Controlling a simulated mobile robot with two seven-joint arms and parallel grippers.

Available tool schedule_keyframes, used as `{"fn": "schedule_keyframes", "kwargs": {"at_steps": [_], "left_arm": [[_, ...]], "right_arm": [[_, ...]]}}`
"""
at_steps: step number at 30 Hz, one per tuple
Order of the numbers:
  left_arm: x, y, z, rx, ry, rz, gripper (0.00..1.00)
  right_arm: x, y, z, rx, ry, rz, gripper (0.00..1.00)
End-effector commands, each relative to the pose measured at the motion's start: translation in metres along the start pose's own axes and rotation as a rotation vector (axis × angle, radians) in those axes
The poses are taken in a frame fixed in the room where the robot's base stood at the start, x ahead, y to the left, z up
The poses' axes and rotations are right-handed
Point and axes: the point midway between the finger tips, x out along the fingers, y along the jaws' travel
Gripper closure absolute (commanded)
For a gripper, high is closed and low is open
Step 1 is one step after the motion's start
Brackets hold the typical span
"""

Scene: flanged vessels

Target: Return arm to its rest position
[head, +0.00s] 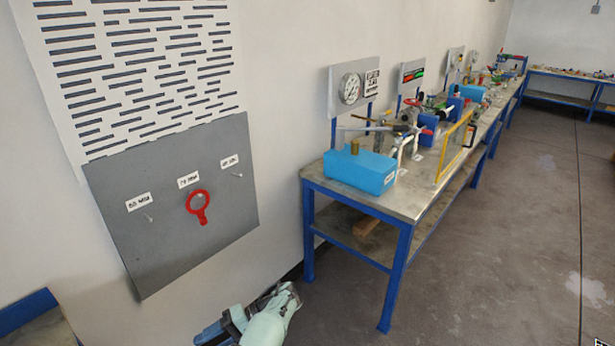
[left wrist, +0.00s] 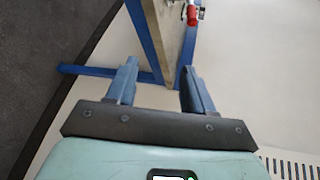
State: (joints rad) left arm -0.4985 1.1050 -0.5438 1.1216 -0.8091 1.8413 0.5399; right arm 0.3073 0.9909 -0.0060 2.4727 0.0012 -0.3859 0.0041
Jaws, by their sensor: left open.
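My left gripper (left wrist: 160,75) shows in the left wrist view with its two blue-grey fingers spread apart and nothing between them. In the head view, part of a pale green arm of mine (head: 268,322) shows at the bottom centre, beside the wall and left of the long bench. Dark and blue parts show at its left end, but the fingers cannot be made out clearly there. My right gripper is in neither view.
A grey panel (head: 155,235) on the wall carries labelled hooks and a red ring-shaped tool (head: 198,205). The blue-legged bench (head: 410,188) holds a blue box (head: 360,172) and several fittings. Another bench corner (head: 38,330) is at lower left. Open floor (head: 510,240) lies right.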

Motion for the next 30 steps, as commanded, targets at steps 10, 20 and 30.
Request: {"fn": "schedule_keyframes", "kwargs": {"at_steps": [10, 20, 30], "left_arm": [[0.128, 0.206, 0.031, 0.451, 0.022, 0.598, 0.48], [0.132, 0.338, 0.153, 0.375, 0.055, 1.298, 0.48], [0.119, 0.342, 0.208, 0.048, 0.110, 1.526, 0.48]], "right_arm": [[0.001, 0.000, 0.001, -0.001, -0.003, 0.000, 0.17], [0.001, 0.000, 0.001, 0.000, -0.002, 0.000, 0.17], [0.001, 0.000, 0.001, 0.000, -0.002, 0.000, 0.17]]}}
